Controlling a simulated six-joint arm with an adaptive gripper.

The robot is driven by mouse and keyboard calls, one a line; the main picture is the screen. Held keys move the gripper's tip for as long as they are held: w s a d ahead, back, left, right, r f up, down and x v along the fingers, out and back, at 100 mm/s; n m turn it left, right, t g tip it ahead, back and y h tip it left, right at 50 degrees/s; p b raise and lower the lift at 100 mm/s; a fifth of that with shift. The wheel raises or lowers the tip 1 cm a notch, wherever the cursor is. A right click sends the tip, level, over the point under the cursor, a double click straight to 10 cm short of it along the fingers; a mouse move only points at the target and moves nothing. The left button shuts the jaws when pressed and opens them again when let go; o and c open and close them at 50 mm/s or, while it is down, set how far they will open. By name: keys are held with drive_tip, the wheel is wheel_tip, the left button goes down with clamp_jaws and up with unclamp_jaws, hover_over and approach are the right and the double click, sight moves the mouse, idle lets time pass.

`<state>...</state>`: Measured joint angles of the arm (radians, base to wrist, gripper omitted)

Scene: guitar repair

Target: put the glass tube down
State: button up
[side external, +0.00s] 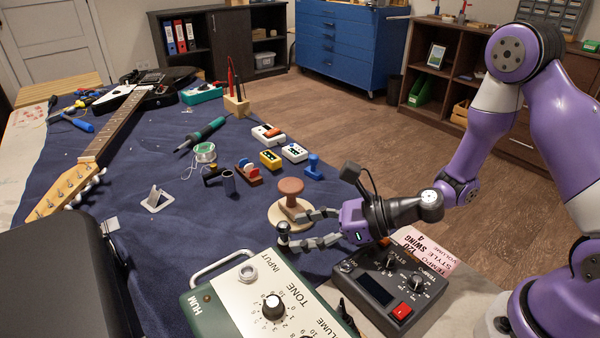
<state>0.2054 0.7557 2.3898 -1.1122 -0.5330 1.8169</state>
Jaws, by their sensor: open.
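My gripper (293,232) reaches in from the right, low behind the green amplifier, with its two fingers spread open. A small dark upright piece with a shiny rounded top (283,229) is at the fingertips; it looks like the glass tube. Its lower end is partly hidden by the fingers and the amplifier, so I cannot tell what it stands on or whether a finger touches it.
The green amplifier (232,303) and a black drum box (378,289) are in front. A wooden stamp-like stand (290,188) is just behind my fingers.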

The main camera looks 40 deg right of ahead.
drive_tip(key=x, duration=0.6)
drive_tip(key=shift+w+f, duration=0.2)
drive_tip(key=shift+w, duration=0.1)
drive_tip(key=c, duration=0.9)
